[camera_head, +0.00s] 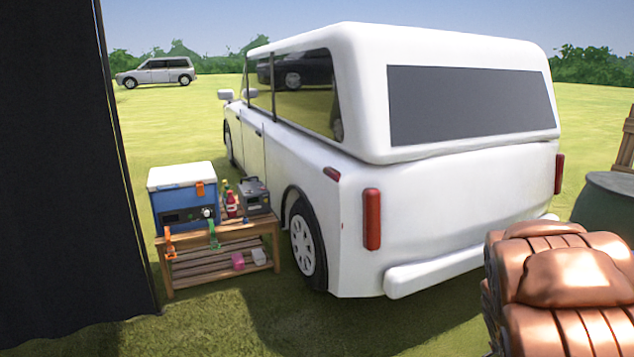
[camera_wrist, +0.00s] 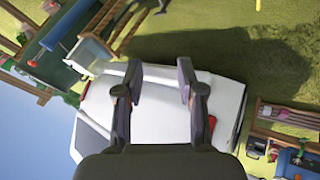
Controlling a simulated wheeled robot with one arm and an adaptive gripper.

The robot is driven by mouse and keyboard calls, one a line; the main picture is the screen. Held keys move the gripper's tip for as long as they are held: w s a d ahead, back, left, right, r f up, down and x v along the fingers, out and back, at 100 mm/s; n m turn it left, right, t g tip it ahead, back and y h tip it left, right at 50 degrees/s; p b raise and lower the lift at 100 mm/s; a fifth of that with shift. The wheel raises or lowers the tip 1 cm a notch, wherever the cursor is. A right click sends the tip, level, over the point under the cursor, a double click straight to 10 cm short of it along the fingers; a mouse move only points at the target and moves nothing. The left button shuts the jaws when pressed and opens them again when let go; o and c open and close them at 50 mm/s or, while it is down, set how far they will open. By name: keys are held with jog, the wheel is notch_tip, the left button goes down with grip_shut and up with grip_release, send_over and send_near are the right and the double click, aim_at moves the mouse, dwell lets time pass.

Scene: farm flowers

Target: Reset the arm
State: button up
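My gripper (camera_wrist: 155,88) shows in the wrist view with its two dark fingers spread apart. Nothing is between the fingertips. Behind it, some way off, is the white van (camera_wrist: 160,115), seen tilted in the wrist view. My arm and gripper do not show in the head view.
The white van (camera_head: 455,200) stands on grass in the head view. Left of it is a wooden rack (camera_head: 222,265) with a blue cooler (camera_head: 182,203) and a grey box (camera_head: 254,198). A dark curtain (camera_head: 60,170) covers the left edge. Brown leather seats (camera_head: 565,285) are at lower right.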

jog(key=s+a+r+g+y+p, duration=0.2)
jog(key=s+a+r+p, duration=0.6)
jog(key=s+a+r, duration=0.4)
jog(key=s+a+r+g+y+p, duration=0.3)
jog(key=s+a+r+p, duration=0.6)
jog(key=s, duration=1)
jog(key=a+r+g, duration=0.2)
jog(key=a+r, duration=0.2)
jog(key=a, duration=0.1)
jog(key=shift+s, duration=0.25)
